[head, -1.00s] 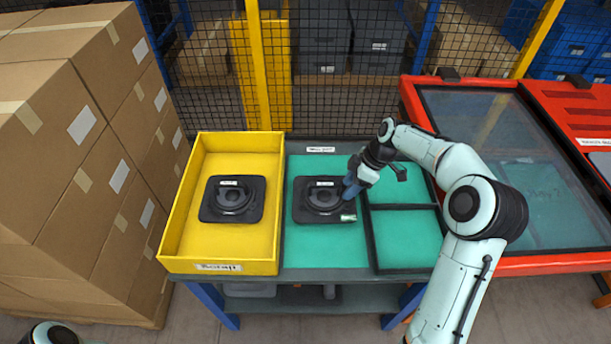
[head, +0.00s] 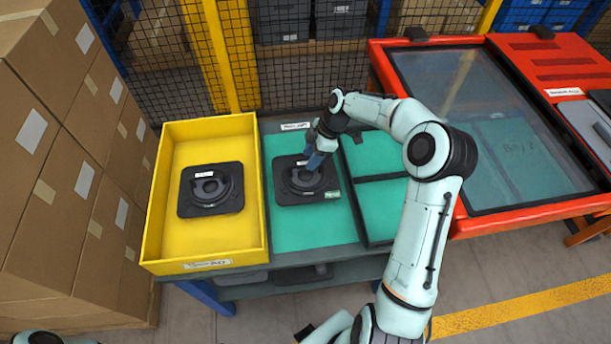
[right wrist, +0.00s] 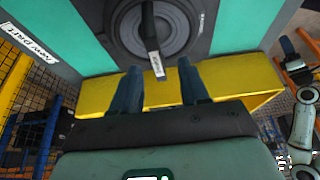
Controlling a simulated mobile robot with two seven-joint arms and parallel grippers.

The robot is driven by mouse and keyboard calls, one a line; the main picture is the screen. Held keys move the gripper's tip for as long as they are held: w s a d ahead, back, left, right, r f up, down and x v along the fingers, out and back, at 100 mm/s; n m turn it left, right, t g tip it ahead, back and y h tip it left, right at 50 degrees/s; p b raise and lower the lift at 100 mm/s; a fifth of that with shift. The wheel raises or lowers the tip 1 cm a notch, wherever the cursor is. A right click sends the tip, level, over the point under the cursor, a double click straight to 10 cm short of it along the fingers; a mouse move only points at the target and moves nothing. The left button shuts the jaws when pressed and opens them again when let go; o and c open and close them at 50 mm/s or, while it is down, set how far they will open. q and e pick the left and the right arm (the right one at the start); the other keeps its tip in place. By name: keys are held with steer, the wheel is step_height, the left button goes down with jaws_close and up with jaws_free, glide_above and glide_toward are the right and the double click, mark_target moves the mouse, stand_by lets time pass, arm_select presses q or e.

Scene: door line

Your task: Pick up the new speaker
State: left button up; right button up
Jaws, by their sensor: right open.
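The new speaker (head: 300,184), a black square plate with a round ring, lies flat on the teal surface at the "New Part" label (head: 295,126). A green-and-white sticker is at its lower right corner. In the right wrist view the speaker (right wrist: 190,35) shows at the top, with a dark bar and a white tag across its middle. My right gripper (head: 313,163) is over the speaker's upper right part. In the right wrist view its fingers (right wrist: 159,72) are apart, with nothing held between them. My left gripper is out of view.
A similar black speaker (head: 210,189) lies in the yellow tray (head: 205,257) to the left. Empty teal compartments (head: 385,208) lie to the right. Beyond them stands a red-framed case with a clear lid (head: 480,110). Cardboard boxes (head: 50,180) are stacked at left; mesh fencing stands behind.

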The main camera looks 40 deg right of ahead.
mark_target(305, 162)
steer(key=x, duration=0.4)
steer(key=shift+w+f, duration=0.15)
steer(key=shift+w, duration=0.1)
jaws_close()
stand_by(1.2)
